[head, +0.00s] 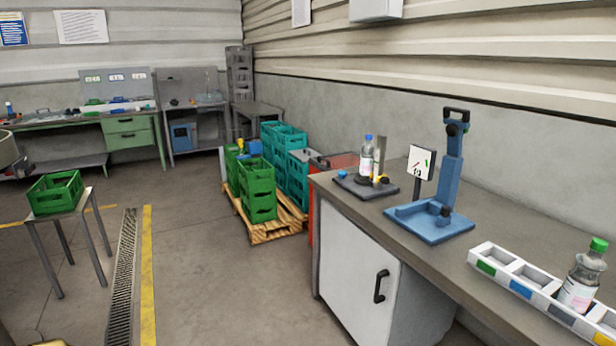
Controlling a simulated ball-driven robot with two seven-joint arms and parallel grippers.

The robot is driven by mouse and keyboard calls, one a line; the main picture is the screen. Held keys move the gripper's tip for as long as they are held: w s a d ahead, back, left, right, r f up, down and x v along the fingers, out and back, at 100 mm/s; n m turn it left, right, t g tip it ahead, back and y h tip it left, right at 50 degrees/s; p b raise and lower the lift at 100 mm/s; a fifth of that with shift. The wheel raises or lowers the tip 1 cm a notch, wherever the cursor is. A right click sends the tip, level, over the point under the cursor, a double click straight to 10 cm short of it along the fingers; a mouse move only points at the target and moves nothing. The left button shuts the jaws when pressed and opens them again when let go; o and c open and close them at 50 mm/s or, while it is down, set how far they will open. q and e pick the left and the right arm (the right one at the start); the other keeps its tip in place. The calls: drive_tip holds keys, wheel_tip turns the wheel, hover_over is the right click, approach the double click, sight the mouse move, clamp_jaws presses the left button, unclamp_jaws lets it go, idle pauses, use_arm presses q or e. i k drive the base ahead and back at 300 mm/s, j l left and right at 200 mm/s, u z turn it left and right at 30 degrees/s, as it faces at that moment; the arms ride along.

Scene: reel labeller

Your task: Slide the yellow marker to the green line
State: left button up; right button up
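A bottle with a blue cap (366,158) stands on the same plate, left of the post. A white card (421,162) on a dark stand shows small coloured marks, too small to read. I cannot make out a green line on the post for certain. Neither of my grippers shows in the head view.
A blue press-like device with a black handle (452,165) stands on the workbench (345,206). A white divided tray (520,262) holds a green-capped bottle (583,275) at the right. Crates (261,192) stand on a pallet (275,230). The floor before the bench is clear.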

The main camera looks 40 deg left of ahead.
sight(384, 180)
drive_tip(key=u, duration=0.9)
